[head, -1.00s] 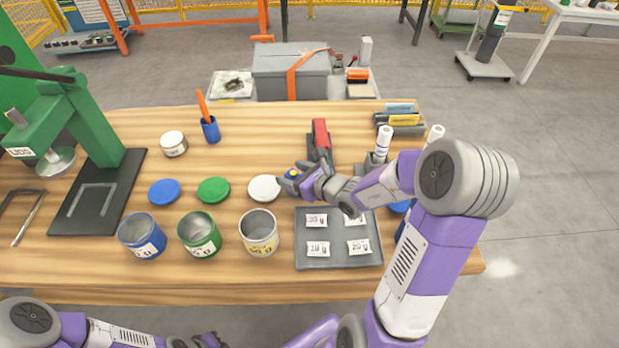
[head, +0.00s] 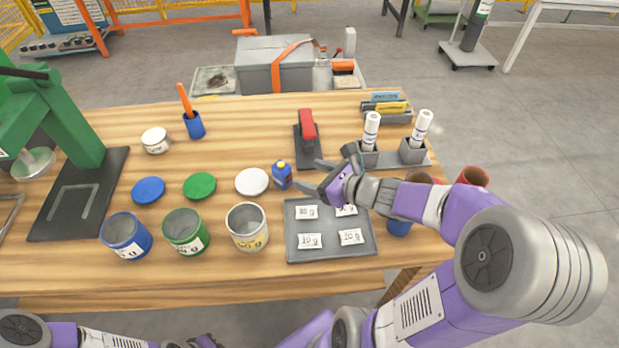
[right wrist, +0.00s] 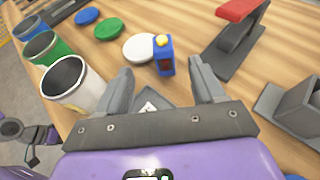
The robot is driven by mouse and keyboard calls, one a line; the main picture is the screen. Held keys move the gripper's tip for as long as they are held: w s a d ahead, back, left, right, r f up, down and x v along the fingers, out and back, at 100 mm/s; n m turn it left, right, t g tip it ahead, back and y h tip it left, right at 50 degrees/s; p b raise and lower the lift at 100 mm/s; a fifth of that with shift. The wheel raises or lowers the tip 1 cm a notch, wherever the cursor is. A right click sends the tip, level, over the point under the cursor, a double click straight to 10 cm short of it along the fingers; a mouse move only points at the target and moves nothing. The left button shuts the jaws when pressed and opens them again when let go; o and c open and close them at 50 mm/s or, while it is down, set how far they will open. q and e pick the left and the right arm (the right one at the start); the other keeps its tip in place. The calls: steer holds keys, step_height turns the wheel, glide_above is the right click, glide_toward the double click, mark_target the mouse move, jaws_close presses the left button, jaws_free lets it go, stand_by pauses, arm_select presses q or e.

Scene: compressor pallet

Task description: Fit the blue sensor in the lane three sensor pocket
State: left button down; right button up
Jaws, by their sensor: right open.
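A small blue block with a yellow top (head: 282,175), which I take for the blue sensor, stands upright on the wooden bench beside the white lid. In the right wrist view the block (right wrist: 165,62) shows a dark red window and stands just beyond the fingertips, roughly between them. My right gripper (head: 311,178) is open and empty, to the right of the block and apart from it. My left gripper (head: 205,341) is low at the bottom edge, partly cut off, its fingers unclear. I see no marked lane or sensor pocket in either view.
A grey tray with labelled packets (head: 330,257) lies below the right gripper. Open cans (head: 247,228) and a white lid (head: 252,182) stand to the left. A red-handled tool (head: 307,135) lies behind. A grey holder with white tubes (head: 410,155) stands right.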

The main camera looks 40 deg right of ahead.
mark_target(280, 163)
steer(key=w+a+r+n+g+y+p, duration=0.2)
steer(key=w+a+n+g+y+p, duration=0.3)
steer(key=n, duration=0.6)
steer(key=w+a+r+n+g+y+p, duration=0.1)
steer(key=a+n+g+p, duration=0.2)
steer(key=n+g+p, duration=0.5)
steer(key=w+d+n+g+h+p, duration=0.1)
steer(key=w+n+h+p, duration=0.1)
steer(key=n, duration=0.3)
steer(key=w+d+f+n+g+h+p, duration=0.1)
steer(key=w+d+n+g+h+p, duration=0.1)
steer(key=n, duration=0.4)
steer(key=w+d+f+n+g+h+p, duration=0.1)
steer(key=w+d+n+h+p, duration=0.1)
steer(key=n+h+p, duration=0.2)
steer(key=shift+d+f+n+h, duration=0.1)
steer(key=shift+d+n+h, duration=0.1)
steer(key=shift+n+h, duration=0.6)
steer(key=shift+w+d+f+h, duration=0.1)
steer(key=shift+d+h, duration=0.05)
steer(key=shift+h, duration=0.15)
steer(key=shift+d+f, duration=0.1)
steer(key=shift+f, duration=0.25)
steer(key=x, duration=0.7)
steer(key=shift+w+a, duration=0.15)
steer(key=shift+a, duration=0.2)
steer(key=shift+r, duration=0.15)
steer(key=c, duration=1.2)
